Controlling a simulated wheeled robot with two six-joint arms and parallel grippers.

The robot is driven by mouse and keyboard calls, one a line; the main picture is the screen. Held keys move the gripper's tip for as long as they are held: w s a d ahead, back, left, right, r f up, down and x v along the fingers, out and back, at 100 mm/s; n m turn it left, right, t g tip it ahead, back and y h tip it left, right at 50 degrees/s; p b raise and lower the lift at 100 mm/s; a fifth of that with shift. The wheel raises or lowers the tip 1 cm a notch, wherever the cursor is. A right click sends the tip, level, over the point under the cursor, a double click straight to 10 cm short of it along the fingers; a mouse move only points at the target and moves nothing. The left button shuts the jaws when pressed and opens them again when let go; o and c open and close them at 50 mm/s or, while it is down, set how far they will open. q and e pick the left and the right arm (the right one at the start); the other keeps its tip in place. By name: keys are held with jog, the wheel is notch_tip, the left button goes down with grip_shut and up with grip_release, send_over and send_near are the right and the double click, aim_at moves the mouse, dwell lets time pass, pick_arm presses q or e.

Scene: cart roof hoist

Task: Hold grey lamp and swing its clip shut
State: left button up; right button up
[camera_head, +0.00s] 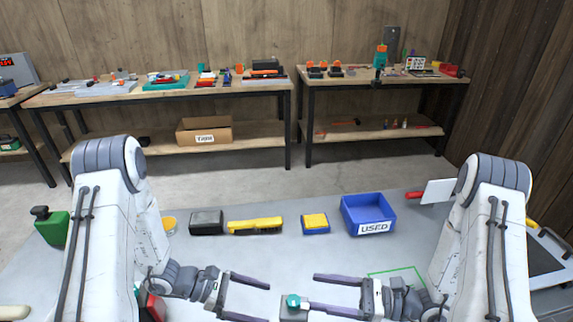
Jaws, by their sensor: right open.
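A small grey block with a teal knob (292,301) lies at the bottom centre in the head view, between my two grippers. It may be the grey lamp; I cannot make out a clip on it. My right gripper (313,291) is open, its fingers spread and pointing left, with the lower fingertip close beside the block. I cannot tell if they touch. My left gripper (266,302) has its fingers apart and empty, pointing right, just left of the block. A dark grey box-shaped item (206,222) stands farther back on the table.
On the grey table (270,260) are a yellow tool (255,226), a yellow-and-blue block (315,223), a blue bin marked USED (368,214) and a green can (52,227). A green outline (397,272) lies right of centre. Workbenches stand behind.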

pick_arm(q)
jog(key=shift+v, duration=0.8)
